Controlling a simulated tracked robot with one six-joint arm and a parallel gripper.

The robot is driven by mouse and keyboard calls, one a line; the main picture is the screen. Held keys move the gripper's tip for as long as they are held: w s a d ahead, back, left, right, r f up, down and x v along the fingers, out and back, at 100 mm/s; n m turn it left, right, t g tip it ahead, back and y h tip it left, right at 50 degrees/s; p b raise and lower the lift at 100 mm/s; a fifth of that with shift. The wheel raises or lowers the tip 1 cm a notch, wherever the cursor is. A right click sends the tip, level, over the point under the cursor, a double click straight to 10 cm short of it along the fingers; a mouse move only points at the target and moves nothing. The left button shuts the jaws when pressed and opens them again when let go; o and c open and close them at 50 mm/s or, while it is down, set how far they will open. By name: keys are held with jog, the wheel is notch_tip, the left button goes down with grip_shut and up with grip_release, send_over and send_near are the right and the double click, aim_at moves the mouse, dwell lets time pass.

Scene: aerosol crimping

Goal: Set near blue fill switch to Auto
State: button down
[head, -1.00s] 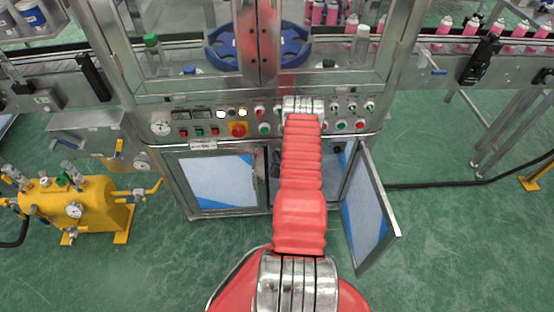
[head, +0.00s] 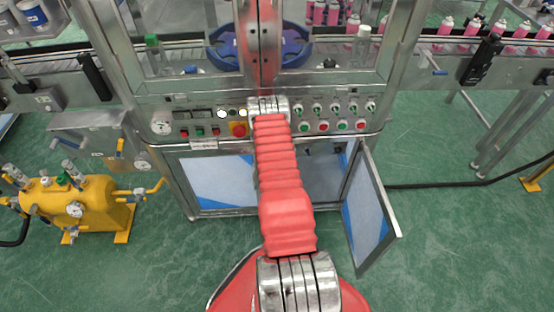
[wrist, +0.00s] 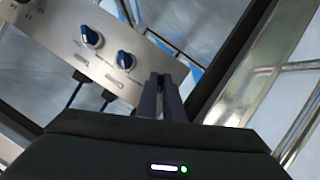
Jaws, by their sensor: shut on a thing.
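The wrist view shows a metal panel (wrist: 55,25) with two blue-capped rotary switches, one farther (wrist: 92,38) and one nearer (wrist: 125,60). My gripper (wrist: 163,80) has its dark fingers close together at the panel, in line with these switches. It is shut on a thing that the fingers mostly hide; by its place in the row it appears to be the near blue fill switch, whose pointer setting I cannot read. In the head view my arm covers the fingers and the part of the control panel (head: 345,115) in front of them.
Other switches and buttons show right of my arm, and a red emergency button (head: 239,130) to its left. A cabinet door (head: 370,205) stands open at lower right. A yellow tank unit (head: 70,200) stands at left. Pink cans (head: 470,27) line the conveyor at right.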

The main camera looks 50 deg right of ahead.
jog(key=shift+n+g+h, duration=0.5)
jog(key=shift+n+h, duration=0.2)
jog(key=shift+n, duration=0.6)
jog(key=c, duration=1.9)
grip_release()
jog(key=shift+w, duration=0.1)
jog(key=shift+a, duration=0.1)
jog(key=v, duration=0.8)
